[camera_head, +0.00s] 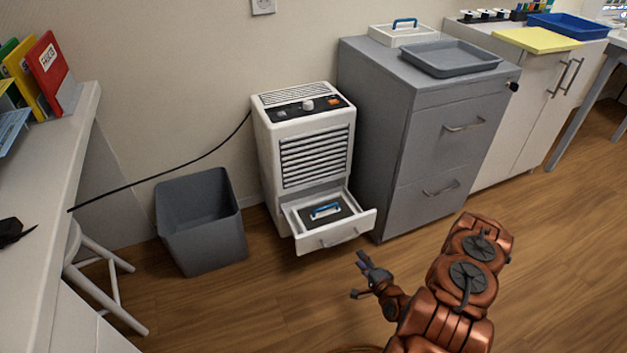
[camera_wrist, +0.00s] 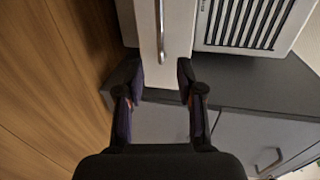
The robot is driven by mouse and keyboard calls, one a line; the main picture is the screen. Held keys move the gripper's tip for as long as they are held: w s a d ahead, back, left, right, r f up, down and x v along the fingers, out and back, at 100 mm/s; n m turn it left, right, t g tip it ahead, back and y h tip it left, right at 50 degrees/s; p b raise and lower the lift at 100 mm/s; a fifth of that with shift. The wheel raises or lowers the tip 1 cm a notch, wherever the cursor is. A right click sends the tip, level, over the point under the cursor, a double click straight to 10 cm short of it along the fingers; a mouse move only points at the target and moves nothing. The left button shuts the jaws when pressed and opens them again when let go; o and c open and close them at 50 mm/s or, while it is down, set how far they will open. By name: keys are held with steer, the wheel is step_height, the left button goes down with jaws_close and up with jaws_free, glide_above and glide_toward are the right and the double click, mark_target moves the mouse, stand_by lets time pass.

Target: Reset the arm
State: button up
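My arm (camera_head: 455,285) is copper-coloured and reaches in from the lower right in the head view. My gripper (camera_head: 362,275) is over the floor in front of the white appliance's pulled-out drawer (camera_head: 336,235). It looks apart from the drawer. In the wrist view my gripper (camera_wrist: 158,76) is open with its two dark fingers well apart. Nothing shows between the fingers except the background. The drawer front with its metal handle (camera_wrist: 160,30) shows just beyond the fingertips. A dark insert with a blue handle (camera_head: 325,211) lies in the drawer.
The appliance (camera_head: 306,122) stands between a grey bin (camera_head: 200,225) and a grey drawer cabinet (camera_head: 425,150). A grey tray (camera_head: 450,60) is on the cabinet. A black cord (camera_head: 165,173) runs to the left counter (camera_head: 60,170). The wooden floor (camera_head: 285,310) in front is clear.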

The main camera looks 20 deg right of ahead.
steer(key=w+d+r+n+g+p, duration=0.1)
steer(key=w+r+n+g+p, duration=0.3)
steer(key=r, duration=0.5)
steer(key=w+d+r+n+g+p, duration=0.1)
steer(key=w+r+n+g+p, duration=0.15)
steer(key=r+n+p, duration=0.45)
steer(key=s+a+r+n+g+h+p, duration=0.1)
steer(key=s+a+r+g+p, duration=0.15)
steer(key=r, duration=0.85)
steer(key=s+a+r+g+p, duration=0.1)
steer(key=s+a+r+p, duration=0.2)
steer(key=r, duration=0.7)
steer(key=s+a+r+n+g+h+p, duration=0.15)
steer(key=r+p, duration=0.25)
steer(key=r, duration=0.7)
steer(key=s+a+r+n+g+p, duration=0.1)
steer(key=s+a+r+g+p, duration=0.1)
steer(key=s+a+r, duration=0.4)
steer(key=s+a+r+n+g+y+p, duration=0.1)
steer(key=s+a+r+p, duration=0.4)
steer(key=s+r, duration=0.7)
steer(key=s+a+r+n+g+y+p, duration=0.1)
steer(key=s+a+r+n+g+p, duration=0.1)
steer(key=s+a+r, duration=0.5)
steer(key=s+r+g+p, duration=0.1)
steer(key=s+r+p, duration=0.1)
steer(key=s, duration=0.2)
steer(key=shift+s+a, duration=0.2)
steer(key=shift+a, duration=0.1)
